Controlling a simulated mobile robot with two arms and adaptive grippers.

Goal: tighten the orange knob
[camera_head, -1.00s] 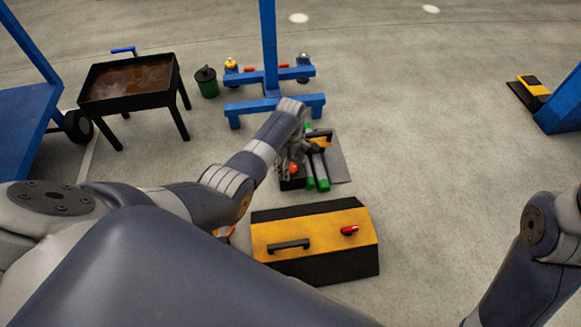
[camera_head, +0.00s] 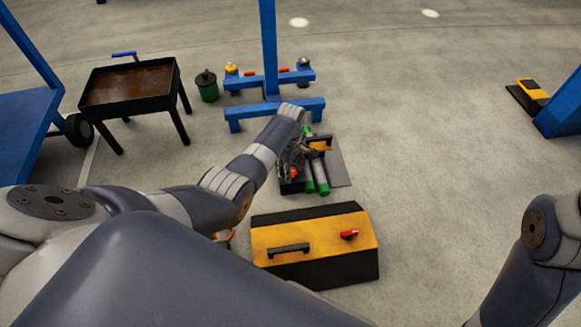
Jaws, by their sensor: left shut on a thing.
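A small orange-red knob (camera_head: 294,173) shows at the dark end of a low assembly on the floor, in the middle of the head view. My left gripper (camera_head: 292,160) reaches down over it from the left arm and is shut on it. The wrist and fingers cover most of the contact, so the knob's exact seating is hidden. My right gripper is out of view; only part of the right arm shows at the lower right.
Two green-ended cylinders (camera_head: 315,173) lie right beside the left gripper, on a dark plate (camera_head: 338,165). A yellow and black toolbox (camera_head: 312,236) stands nearer me. A blue stand (camera_head: 270,85) rises behind.

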